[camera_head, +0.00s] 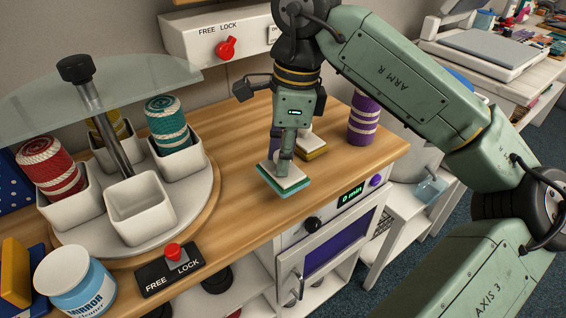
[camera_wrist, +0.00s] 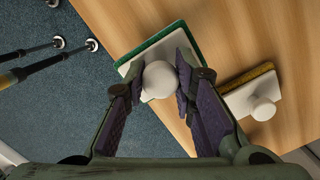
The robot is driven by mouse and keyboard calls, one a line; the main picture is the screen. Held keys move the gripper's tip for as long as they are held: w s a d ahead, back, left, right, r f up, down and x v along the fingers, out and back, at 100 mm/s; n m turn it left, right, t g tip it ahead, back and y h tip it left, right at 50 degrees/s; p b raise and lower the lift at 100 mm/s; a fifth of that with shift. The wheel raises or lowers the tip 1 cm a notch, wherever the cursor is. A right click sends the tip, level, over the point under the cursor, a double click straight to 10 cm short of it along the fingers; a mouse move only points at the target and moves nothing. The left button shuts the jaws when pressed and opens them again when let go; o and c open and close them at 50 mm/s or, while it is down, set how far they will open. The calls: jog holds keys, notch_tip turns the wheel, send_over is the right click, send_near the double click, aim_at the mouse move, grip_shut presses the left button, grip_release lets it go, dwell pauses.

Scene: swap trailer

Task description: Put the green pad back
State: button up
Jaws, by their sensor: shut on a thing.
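The green pad (camera_head: 283,182) is a white block with a green underside and a round white knob. My gripper (camera_head: 286,158) is shut on that knob, one finger on each side, and the pad hangs level below it near the front edge of the wooden counter (camera_head: 240,150). In the wrist view the pad (camera_wrist: 137,57) overlaps the counter edge, with floor beyond. I cannot tell how far it is above the wood. A similar pad with a yellow underside (camera_wrist: 251,93) lies on the counter beside it; in the head view it is partly hidden behind my gripper.
A purple striped spool (camera_head: 364,118) stands behind right. At left a turntable (camera_head: 75,240) carries white cups with red, yellow and teal spools; its front cup (camera_head: 140,210) is empty. A glass disc overhangs it. A mirror cleaner jar (camera_head: 75,280) and a free/lock button (camera_head: 173,252) stand in front.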

aim_at(292, 168)
jog(key=shift+f+p, duration=0.45)
jog(key=shift+f, duration=1.3)
jog(key=shift+f, duration=0.1)
jog(key=o, duration=1)
jog(key=r, duration=0.4)
jog(key=d+r+b, duration=0.1)
jog(key=r, duration=0.7)
jog(key=shift+d+r, duration=0.1)
jog(key=shift+d, duration=0.15)
